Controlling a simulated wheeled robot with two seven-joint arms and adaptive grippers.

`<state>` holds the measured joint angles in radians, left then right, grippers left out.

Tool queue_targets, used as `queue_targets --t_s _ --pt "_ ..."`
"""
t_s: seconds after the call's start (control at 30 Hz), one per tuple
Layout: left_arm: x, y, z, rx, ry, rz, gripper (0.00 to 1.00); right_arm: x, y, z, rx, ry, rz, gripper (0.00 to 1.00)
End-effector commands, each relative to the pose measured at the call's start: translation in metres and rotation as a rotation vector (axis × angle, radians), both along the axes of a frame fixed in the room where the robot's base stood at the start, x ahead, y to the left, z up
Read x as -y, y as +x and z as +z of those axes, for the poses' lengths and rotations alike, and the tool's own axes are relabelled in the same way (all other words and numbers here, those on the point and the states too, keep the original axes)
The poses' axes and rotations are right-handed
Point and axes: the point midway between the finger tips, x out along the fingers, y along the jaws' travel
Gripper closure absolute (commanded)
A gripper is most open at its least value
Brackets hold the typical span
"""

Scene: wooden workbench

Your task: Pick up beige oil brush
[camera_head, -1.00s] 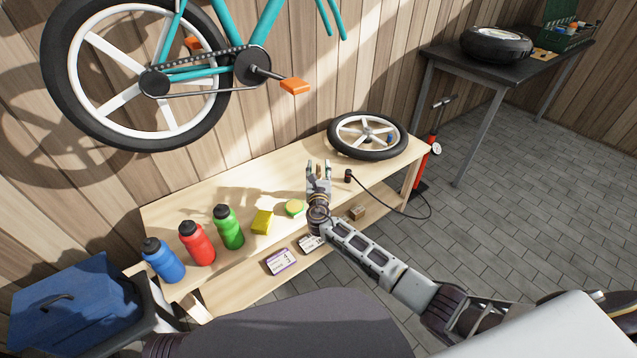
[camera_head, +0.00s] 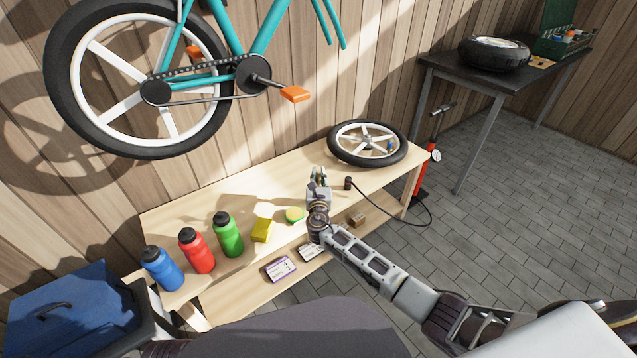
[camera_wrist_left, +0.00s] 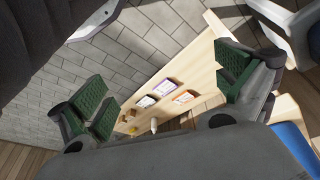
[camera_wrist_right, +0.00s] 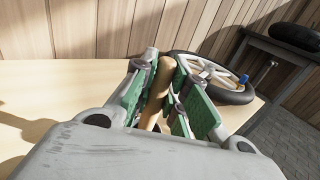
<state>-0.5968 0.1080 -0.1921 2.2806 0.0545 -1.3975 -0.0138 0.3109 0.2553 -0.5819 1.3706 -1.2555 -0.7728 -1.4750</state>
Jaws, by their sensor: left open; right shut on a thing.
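The beige oil brush (camera_wrist_right: 158,92) shows in the right wrist view as a tan rounded handle between the green finger pads. My right gripper (camera_head: 319,176) is shut on it, above the workbench and left of the wheel. In the right wrist view the right gripper (camera_wrist_right: 168,100) hides the brush's lower end. In the head view the brush is too small and covered to make out clearly. My left gripper (camera_wrist_left: 160,105) is open and empty in the left wrist view, and it is not clearly seen in the head view.
On the workbench (camera_head: 190,212) stand blue (camera_head: 162,267), red (camera_head: 197,250) and green (camera_head: 228,234) bottles, a yellow sponge (camera_head: 262,230), a round green-yellow item (camera_head: 294,215) and a spoked wheel (camera_head: 367,143). A red pump (camera_head: 424,175) with a black hose stands at its right end.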

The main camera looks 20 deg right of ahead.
Motion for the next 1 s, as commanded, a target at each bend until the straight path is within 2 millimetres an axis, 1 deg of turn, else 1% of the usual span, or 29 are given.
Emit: queue_targets --t_s 0.17,0.27,0.4,0.47,0.8,0.9,1.0 --pt "0.0 0.0 0.001 -0.002 0.001 0.0 0.0 0.0 0.0 0.007 0.0 0.0 0.0 1.0" --pt "-0.001 -0.003 -0.003 -0.013 0.006 0.001 0.0 0.0 0.0 0.014 0.0 0.001 -0.001 1.0" --pt "-0.003 -0.007 -0.012 -0.035 0.015 0.001 0.0 0.0 0.0 0.029 0.002 0.0 0.0 1.0" --pt "-0.004 -0.004 -0.019 -0.04 0.02 0.003 0.0 0.0 0.0 0.036 0.002 0.002 0.0 1.0" --pt "-0.01 -0.009 -0.043 -0.086 0.041 0.007 0.0 0.0 0.0 0.08 0.001 0.001 0.0 1.0" --pt "-0.011 -0.011 -0.049 -0.096 0.045 0.008 0.0 0.0 0.0 0.09 0.002 -0.001 -0.001 1.0" --pt "-0.012 -0.012 -0.053 -0.102 0.049 0.008 0.0 0.001 0.0 0.096 0.001 0.001 -0.001 1.0"
